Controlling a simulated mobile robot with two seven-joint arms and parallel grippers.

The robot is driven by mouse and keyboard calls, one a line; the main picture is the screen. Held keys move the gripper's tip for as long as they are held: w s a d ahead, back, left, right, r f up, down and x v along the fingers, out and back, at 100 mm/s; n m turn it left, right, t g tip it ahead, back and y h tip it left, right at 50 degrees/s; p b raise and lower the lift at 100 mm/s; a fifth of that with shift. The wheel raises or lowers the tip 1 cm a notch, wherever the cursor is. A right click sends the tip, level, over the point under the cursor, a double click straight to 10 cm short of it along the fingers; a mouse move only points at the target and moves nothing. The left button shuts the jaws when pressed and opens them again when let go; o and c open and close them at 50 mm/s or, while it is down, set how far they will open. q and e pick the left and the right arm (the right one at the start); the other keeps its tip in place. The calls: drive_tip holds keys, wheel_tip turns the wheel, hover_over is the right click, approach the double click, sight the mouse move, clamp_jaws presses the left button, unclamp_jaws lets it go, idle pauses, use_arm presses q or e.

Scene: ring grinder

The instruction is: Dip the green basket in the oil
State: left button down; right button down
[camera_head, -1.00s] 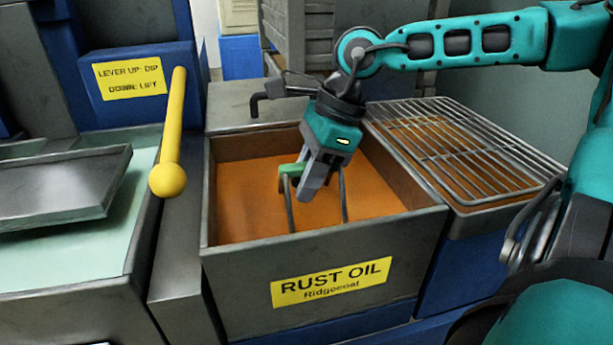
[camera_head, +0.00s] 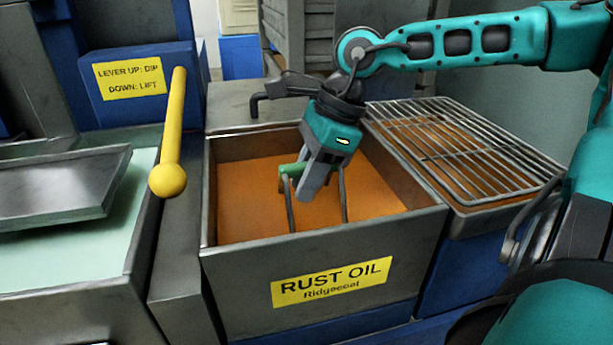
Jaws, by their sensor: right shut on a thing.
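The green basket shows as a green handle (camera_head: 293,170) with grey wire uprights that go down into the orange oil (camera_head: 245,195). The body of the basket is hidden under the oil. The oil fills a grey tank (camera_head: 240,262) with a yellow "RUST OIL" label (camera_head: 332,283). My right gripper (camera_head: 308,188) points down inside the tank and is shut on the green handle, above the oil surface. My left gripper is not in view.
A drain rack (camera_head: 455,145) of metal bars stands right of the tank. A yellow lever (camera_head: 173,130) with a ball end stands at its left, beside a pale green bath (camera_head: 70,255) with a grey tray (camera_head: 60,190) over it.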

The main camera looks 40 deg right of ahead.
drive_tip(key=shift+r, duration=0.15)
idle(0.3)
